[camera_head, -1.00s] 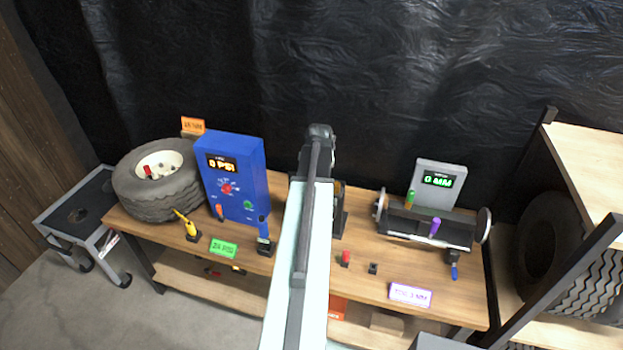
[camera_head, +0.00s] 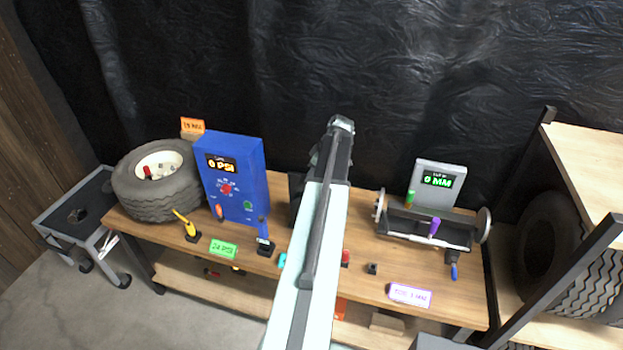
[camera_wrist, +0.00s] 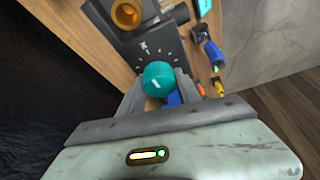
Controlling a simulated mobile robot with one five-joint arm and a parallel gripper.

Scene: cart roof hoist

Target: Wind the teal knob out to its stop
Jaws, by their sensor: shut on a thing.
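The teal knob (camera_wrist: 158,76) is a round cap with a short white mark, seen in the wrist view. It sits at a dark grey panel (camera_wrist: 150,45) with a ring of white dial marks. My gripper (camera_wrist: 158,88) is shut on the knob, with one grey finger on each side of it. In the head view my arm covers the middle of the bench, and the knob and fingertips are hidden there.
A brass-coloured round part (camera_wrist: 127,12) stands close beyond the knob. On the bench (camera_head: 360,262) are a blue gauge box (camera_head: 232,178) reading 0 PSI, a tyre (camera_head: 158,180), and a grey roller fixture (camera_head: 428,228) with a 0 MM display. A black curtain hangs behind.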

